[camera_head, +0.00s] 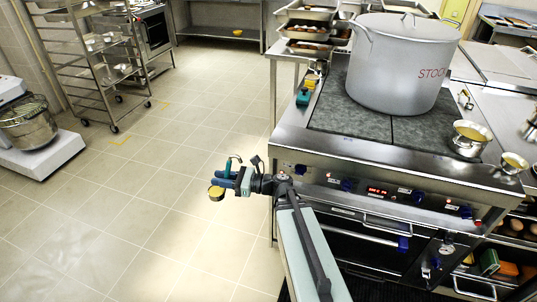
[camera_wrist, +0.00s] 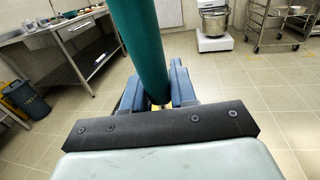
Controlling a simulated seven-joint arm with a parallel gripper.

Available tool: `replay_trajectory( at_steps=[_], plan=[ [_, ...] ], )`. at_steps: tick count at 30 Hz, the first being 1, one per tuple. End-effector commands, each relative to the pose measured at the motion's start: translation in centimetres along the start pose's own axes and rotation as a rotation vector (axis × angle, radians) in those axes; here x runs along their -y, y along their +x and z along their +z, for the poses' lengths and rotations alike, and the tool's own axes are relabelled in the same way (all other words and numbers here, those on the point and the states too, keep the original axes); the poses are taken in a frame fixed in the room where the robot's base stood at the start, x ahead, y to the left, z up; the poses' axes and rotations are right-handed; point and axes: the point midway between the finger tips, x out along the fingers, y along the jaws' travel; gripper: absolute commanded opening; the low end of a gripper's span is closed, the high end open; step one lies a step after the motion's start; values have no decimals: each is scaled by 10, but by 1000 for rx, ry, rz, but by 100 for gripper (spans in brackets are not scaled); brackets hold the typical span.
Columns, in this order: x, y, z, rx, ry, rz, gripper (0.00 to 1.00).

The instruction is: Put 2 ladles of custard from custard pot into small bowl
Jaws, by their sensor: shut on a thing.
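My gripper (camera_head: 226,181), with blue fingers, is shut on the dark green handle of a ladle (camera_head: 216,195). It is out over the open floor, left of the stove. The ladle's cup hangs below the fingers and shows yellow on top. In the wrist view the green handle (camera_wrist: 138,45) stands between the blue fingers (camera_wrist: 160,88), and the cup is mostly hidden. A metal pot with yellow content, seemingly the custard pot (camera_head: 471,149), sits at the stove's right side. A smaller metal bowl (camera_head: 513,168), also showing yellow, is right of it.
A large stockpot (camera_head: 400,75) stands on the stove top (camera_head: 350,118). A rack (camera_head: 108,75) and a mixer (camera_head: 25,125) stand left. The floor between is clear.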

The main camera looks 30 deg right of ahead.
Motion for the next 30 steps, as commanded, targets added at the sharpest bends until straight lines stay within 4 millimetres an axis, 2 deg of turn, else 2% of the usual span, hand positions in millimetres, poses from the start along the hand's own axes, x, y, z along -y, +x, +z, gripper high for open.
replay_trajectory(
  at_steps=[5,11,17,23,30],
  plan=[
    [31,-6,13,1,-3,-34,0],
    [96,-27,46,0,-6,-106,0],
    [160,-57,85,1,-7,-187,0],
    [218,-96,124,1,-6,-273,0],
    [277,-161,162,1,-5,-393,0]
  ],
)
